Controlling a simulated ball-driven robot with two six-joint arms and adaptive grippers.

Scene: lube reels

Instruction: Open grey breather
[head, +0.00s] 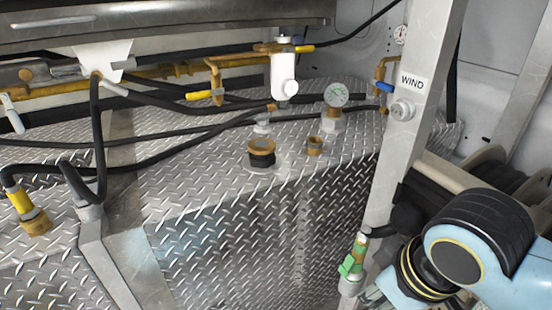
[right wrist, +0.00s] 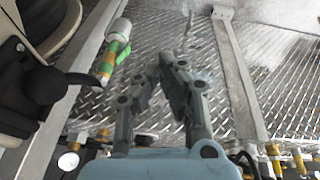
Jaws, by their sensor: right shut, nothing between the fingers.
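I cannot tell for sure which part is the grey breather. A brass cap with a black band (head: 261,154) stands on the diamond-plate tank top, with a small grey fitting (head: 262,126) behind it. My left gripper is out of view.
A grey post labelled WIND (head: 385,180) rises between my right arm and the tank top. A gauge (head: 336,95), a white canister (head: 284,75) and black hoses (head: 150,158) line the back. Hose reels (head: 480,165) stand at the right.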

